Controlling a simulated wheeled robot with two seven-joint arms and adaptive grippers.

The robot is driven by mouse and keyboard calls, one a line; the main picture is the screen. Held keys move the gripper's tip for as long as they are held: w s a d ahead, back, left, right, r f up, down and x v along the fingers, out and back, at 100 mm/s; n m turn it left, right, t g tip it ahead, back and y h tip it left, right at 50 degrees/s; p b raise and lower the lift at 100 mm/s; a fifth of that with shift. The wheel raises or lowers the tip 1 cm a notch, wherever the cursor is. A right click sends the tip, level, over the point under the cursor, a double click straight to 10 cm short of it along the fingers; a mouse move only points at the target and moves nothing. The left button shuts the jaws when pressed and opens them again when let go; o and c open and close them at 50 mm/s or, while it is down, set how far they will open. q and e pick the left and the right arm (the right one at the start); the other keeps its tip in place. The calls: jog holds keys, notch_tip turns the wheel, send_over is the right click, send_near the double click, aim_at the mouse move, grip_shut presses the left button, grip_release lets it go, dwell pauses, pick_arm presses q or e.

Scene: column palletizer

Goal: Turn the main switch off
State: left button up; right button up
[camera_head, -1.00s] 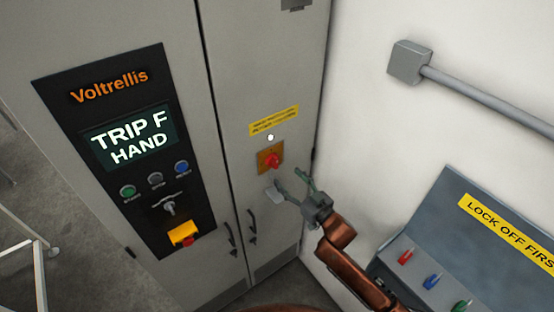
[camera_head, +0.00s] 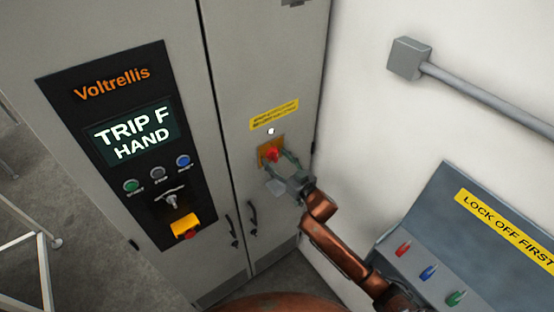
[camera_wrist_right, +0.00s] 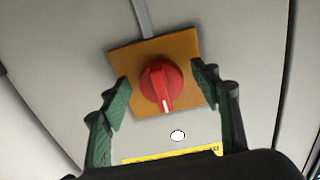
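The main switch is a red rotary knob (camera_head: 273,154) on a yellow-orange square plate (camera_head: 262,160), set in the right cabinet door. It also shows in the right wrist view as a red knob (camera_wrist_right: 160,86) with a white pointer mark, on its orange plate (camera_wrist_right: 125,58). My right gripper (camera_head: 282,164) is at the switch. In the right wrist view its green fingers (camera_wrist_right: 162,92) are open, one on each side of the knob, with gaps showing between them and it. Depth to the knob is hard to tell. My left gripper is not in view.
A yellow label (camera_head: 274,114) and a white lamp (camera_head: 271,131) are above the switch. The Voltrellis panel (camera_head: 160,215) reads "TRIP F HAND". Door handles (camera_head: 252,218) are below.

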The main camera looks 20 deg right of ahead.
jog(key=c, duration=1.1)
jog(key=shift+o, duration=0.2)
jog(key=shift+n, duration=0.4)
jog(key=n, duration=0.3)
jog(key=shift+w+d+n, duration=0.1)
jog(key=shift+d+n, duration=0.1)
jog(key=shift+n, duration=0.2)
jog(key=n, duration=0.4)
jog(key=shift+d+r+n, duration=0.15)
jog(key=shift+r+n, duration=0.05)
jog(key=shift+n, duration=0.1)
jog(key=n, duration=0.8)
jog(key=shift+w+d+r, duration=0.1)
jog(key=shift+r, duration=0.15)
jog(key=shift+n, duration=0.4)
